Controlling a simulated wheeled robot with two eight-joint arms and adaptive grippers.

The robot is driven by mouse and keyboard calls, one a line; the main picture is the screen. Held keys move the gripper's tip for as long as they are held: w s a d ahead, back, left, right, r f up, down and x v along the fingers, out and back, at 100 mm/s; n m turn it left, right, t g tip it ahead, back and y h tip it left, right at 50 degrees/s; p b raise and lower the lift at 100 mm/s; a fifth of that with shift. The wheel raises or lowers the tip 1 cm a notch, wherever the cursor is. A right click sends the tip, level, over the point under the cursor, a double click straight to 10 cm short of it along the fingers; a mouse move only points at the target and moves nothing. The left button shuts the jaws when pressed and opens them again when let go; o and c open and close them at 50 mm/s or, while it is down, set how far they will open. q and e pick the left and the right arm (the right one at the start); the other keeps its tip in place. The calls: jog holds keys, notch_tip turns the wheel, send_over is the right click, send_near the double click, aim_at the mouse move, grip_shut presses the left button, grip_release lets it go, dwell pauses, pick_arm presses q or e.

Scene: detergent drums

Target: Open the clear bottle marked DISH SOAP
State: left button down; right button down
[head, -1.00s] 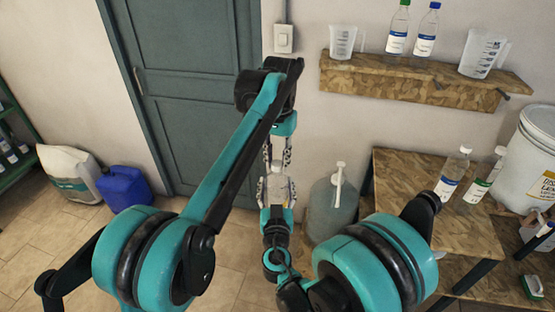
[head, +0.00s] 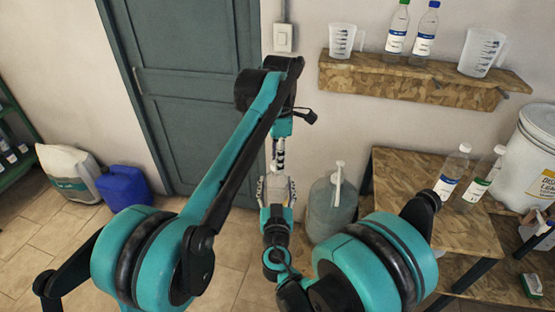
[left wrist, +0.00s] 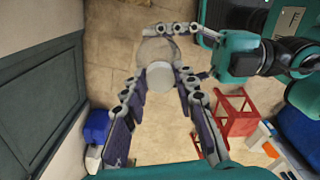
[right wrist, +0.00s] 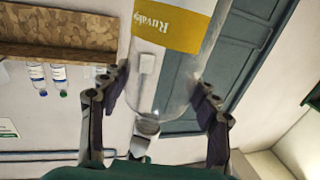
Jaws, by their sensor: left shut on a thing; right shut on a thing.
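A clear bottle (right wrist: 172,82) with a yellow label stands between the fingers of my right gripper (right wrist: 157,85). The label shows "Ruvaley" upside down in the right wrist view; I cannot read DISH SOAP. In the head view the bottle (head: 279,189) is small and partly covered. My right gripper (head: 277,186) points up from below, shut on the bottle body. My left gripper (head: 278,167) comes down from above. In the left wrist view its fingertips (left wrist: 158,80) are at the sides of a pale round cap (left wrist: 159,76), shut on it; the cap still sits over the bottle.
A wall shelf (head: 425,82) holds jugs and bottles. A blue canister (head: 125,187) is on the floor.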

pick_arm(q)
jog(key=shift+s+d, duration=0.2)
jog(key=c, duration=1.4)
grip_release()
jog(key=shift+o, duration=1.1)
jog(key=shift+w, duration=0.1)
jog(key=shift+a, duration=0.1)
